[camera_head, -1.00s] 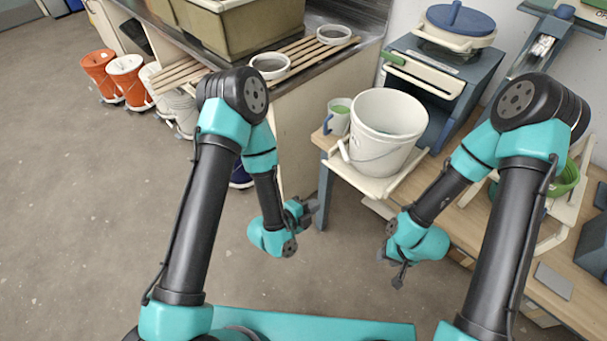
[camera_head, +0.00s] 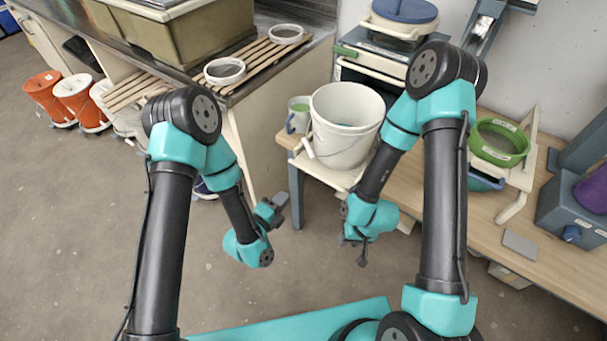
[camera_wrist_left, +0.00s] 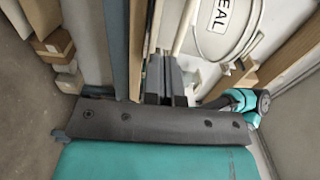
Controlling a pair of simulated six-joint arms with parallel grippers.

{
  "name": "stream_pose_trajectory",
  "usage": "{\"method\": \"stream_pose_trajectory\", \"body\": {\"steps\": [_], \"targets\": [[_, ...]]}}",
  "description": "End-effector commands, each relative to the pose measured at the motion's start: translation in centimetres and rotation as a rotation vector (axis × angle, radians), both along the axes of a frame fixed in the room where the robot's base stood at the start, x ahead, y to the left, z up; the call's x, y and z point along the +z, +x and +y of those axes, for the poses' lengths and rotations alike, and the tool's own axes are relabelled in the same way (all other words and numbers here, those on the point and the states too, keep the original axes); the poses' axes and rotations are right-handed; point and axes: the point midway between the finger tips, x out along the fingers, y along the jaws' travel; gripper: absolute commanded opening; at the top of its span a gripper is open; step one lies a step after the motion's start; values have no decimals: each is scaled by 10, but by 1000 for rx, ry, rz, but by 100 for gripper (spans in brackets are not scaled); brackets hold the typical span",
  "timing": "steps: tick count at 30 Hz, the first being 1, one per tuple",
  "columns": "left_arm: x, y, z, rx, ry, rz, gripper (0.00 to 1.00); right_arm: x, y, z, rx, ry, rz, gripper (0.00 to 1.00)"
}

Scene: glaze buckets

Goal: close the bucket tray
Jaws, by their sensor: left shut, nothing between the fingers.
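The bucket tray (camera_head: 335,180) is a pale tray at the bench's left end. A white bucket (camera_head: 345,140) with a wire handle stands upright on it, and a pale mug (camera_head: 298,116) is behind the bucket's left side. My left gripper (camera_head: 279,203) is low, left of the bench end and below the tray's level, apart from the bucket. In the left wrist view its dark fingers (camera_wrist_left: 165,82) are together and empty.
The wooden bench (camera_head: 530,235) runs to the right, with a green sieve (camera_head: 498,143) and a grey flat block (camera_head: 520,244). A counter with slatted wood and white bowls (camera_head: 224,71) is at the back left. Orange buckets (camera_head: 44,90) stand on the floor.

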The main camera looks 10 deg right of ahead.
Motion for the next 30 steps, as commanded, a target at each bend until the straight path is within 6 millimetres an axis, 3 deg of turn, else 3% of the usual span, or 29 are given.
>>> {"method": "stream_pose_trajectory", "body": {"steps": [18, 30], "targets": [[0, 69, -74, 0, 0, -1, 0, 0, 0, 0, 0, 0, 0, 39], [0, 80, -85, 0, -1, 1, 0, 0, 0, 0, 0, 0, 0, 39]]}}
